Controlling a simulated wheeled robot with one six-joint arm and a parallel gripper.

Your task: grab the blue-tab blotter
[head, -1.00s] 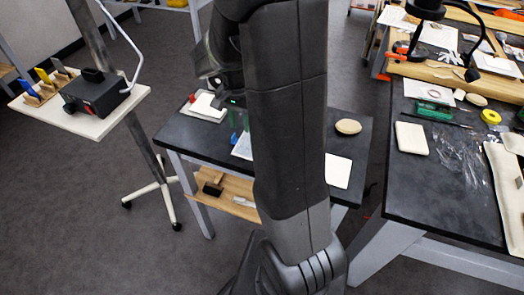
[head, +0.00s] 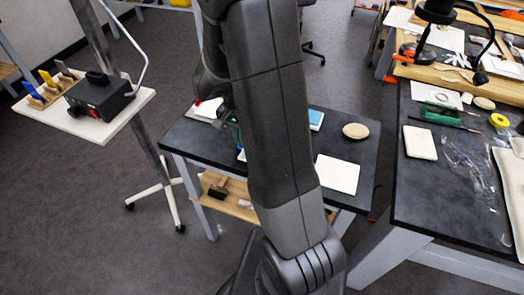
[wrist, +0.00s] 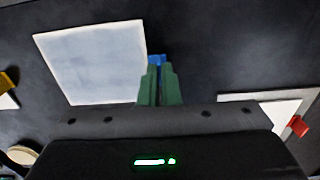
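In the wrist view the green fingers of my gripper (wrist: 160,84) are close together, with the blue tab (wrist: 156,59) showing at their tips. They look shut on it, though the fingers hide most of the tab. A pale square pad (wrist: 90,62) with a light border lies just left of the tab; I cannot tell whether it belongs to it. In the head view my arm hides much of the table, and a green finger of my gripper (head: 236,132) shows at the arm's left edge.
A red-tab pad (wrist: 298,126) lies right of my gripper in the wrist view. In the head view a white pad (head: 338,174), a light-blue piece (head: 316,120) and a round disc (head: 355,131) lie on the dark table (head: 362,155). A cart with a black box (head: 98,97) stands left.

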